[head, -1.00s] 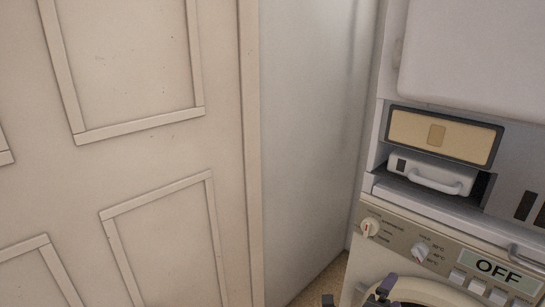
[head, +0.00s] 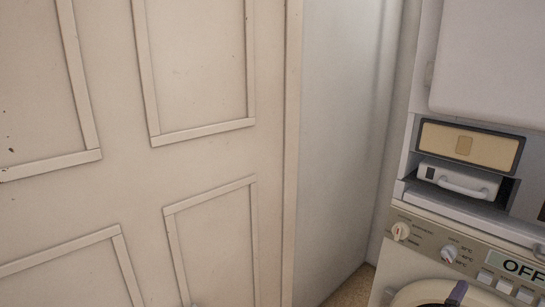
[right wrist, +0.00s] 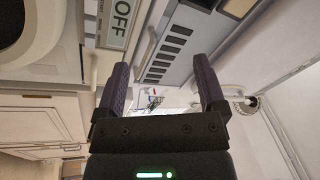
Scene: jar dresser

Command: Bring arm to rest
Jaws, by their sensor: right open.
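My right gripper (right wrist: 160,70) shows in the right wrist view with its two dark purple fingers spread apart. Nothing is between the fingers. In the head view only a small dark purple piece, which looks like a gripper finger, shows at the bottom edge in front of the washing machine (head: 418,252). I cannot tell whether it touches the machine. My left gripper is not in view.
A panelled cream door (head: 205,160) fills the left of the head view. A pale wall (head: 340,130) stands beside it. Above the machine, a shelf holds a white box with a handle (head: 460,181) under a tan panel (head: 468,144). A strip of floor (head: 352,290) shows.

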